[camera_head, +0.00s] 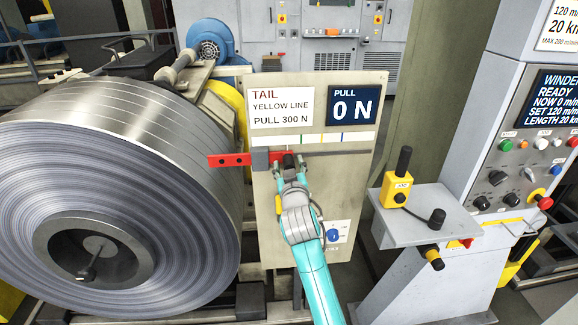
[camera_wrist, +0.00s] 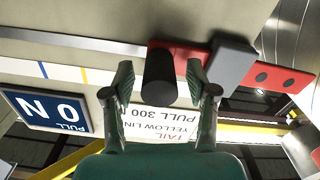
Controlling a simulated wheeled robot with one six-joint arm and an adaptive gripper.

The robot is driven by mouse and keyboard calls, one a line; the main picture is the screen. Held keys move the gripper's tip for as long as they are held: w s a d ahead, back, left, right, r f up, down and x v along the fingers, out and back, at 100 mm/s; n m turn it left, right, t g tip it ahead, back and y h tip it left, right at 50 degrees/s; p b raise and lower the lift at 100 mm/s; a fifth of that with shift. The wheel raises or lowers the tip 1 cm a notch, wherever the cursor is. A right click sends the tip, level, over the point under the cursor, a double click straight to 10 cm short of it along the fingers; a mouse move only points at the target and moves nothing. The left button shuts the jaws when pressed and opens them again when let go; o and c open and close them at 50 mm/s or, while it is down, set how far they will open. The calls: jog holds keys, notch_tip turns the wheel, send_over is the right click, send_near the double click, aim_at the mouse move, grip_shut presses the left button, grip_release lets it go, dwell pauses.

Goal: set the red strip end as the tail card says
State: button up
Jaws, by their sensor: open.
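The red strip end (camera_head: 230,160) runs level through a grey block (camera_head: 260,160) on the panel; it also shows with dark holes in the wrist view (camera_wrist: 280,77). A black cylindrical grip (camera_wrist: 160,78) stands out at its inner end. My gripper (camera_wrist: 159,88) is open, one finger on each side of the black grip; contact is not clear. In the head view, my gripper (camera_head: 289,170) partly hides the grip. The tail card (camera_head: 280,108) reads "YELLOW LINE, PULL 300 N". The pull display (camera_head: 353,105) reads 0 N. The yellow line (camera_wrist: 84,76) lies apart from the strip end.
A large steel coil (camera_head: 150,190) fills the left. A white scale (camera_head: 355,137) with coloured lines runs above the strip. At right stand a shelf (camera_head: 425,222) with a yellow pendant (camera_head: 396,190) and a winder console (camera_head: 530,160).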

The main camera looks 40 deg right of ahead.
grip_shut()
jog(key=s+d, duration=0.1)
jog(key=d, duration=0.1)
jog(key=s+d, duration=0.2)
jog(key=d, duration=0.1)
jog(key=s+d, duration=0.2)
jog(key=d, duration=0.1)
jog(key=shift+s+d, duration=0.15)
jog(key=shift+s, duration=0.1)
grip_release()
jog(key=v, duration=1.2)
dwell(0.5)
